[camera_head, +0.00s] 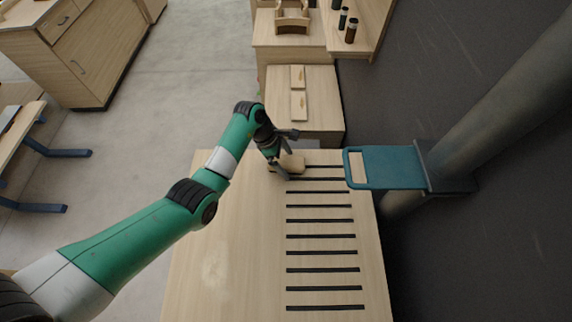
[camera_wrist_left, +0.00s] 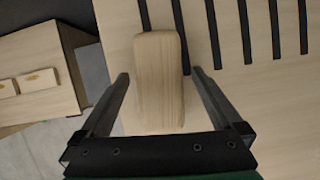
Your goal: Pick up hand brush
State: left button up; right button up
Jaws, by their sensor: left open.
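The hand brush (camera_head: 296,163) is a pale wooden block at the far end of the slotted wooden table (camera_head: 215,240). No bristles show. My left gripper (camera_head: 291,156) is open over the brush. In the left wrist view its two fingers (camera_wrist_left: 160,76) stand on either side of the block, with a gap on both sides. Part of the brush is hidden behind the gripper in the head view. My right gripper is not in view.
Dark parallel slots (camera_head: 320,220) run along the table's right half. Behind it stands a wooden cabinet (camera_head: 325,105) with two small light blocks on top. A teal panel (camera_head: 395,168) juts in at the right beside a thick pipe. The table's near left is clear.

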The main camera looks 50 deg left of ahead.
aim_at(286, 161)
pick_arm(q)
jog(key=shift+f, duration=0.2)
dwell(0.6)
jog(key=shift+c, duration=0.3)
jog(key=c, duration=1.5)
jog(key=shift+r, duration=0.4)
notch_tip(286, 161, up, 9)
jog(key=p, duration=0.3)
jog(key=shift+r, duration=0.4)
